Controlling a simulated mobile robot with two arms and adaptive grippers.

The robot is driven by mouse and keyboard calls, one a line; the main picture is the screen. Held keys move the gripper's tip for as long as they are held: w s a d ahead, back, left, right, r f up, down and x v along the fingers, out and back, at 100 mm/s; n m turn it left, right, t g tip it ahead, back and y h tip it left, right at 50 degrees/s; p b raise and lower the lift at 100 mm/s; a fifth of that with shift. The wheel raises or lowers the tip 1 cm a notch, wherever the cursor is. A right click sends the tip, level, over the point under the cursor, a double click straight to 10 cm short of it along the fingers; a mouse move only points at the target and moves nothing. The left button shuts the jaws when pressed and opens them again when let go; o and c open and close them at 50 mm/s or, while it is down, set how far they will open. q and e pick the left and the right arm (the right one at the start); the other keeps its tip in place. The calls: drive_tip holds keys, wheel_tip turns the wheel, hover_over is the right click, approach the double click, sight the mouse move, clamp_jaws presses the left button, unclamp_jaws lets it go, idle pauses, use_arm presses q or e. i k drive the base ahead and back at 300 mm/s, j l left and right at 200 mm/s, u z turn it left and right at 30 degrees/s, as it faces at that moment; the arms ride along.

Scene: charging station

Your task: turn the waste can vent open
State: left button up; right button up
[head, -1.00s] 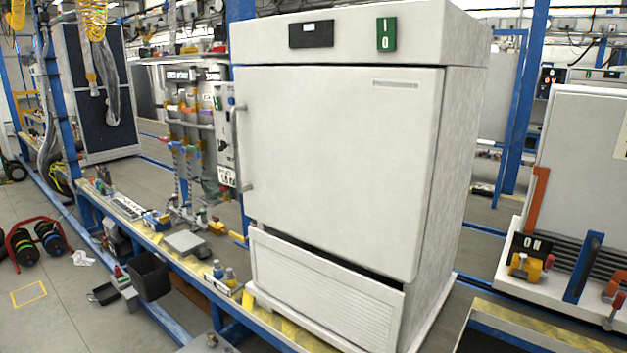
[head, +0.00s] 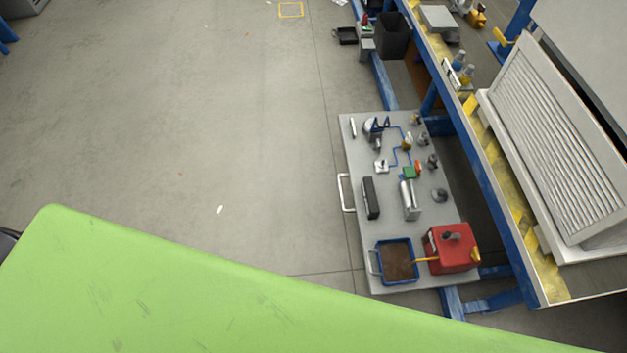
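A red can (head: 447,262) stands at the near right corner of a grey cart top (head: 395,215) in the head view. It has a dark cap or knob (head: 451,236) on top and a yellow spout (head: 425,260) pointing left over a blue-rimmed tray (head: 396,241) with brown contents. A small orange-yellow part shows at the can's right side. The vent is too small to tell apart, and I cannot see whether it is open or shut. Neither of my grippers is in view.
The cart carries a dark block (head: 371,198), a silver cylinder (head: 409,200) and several small fittings with blue tubing. Bare floor (head: 190,110) lies left of the cart.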

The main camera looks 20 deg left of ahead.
sight(475, 253)
drive_tip(key=z, duration=1.25)
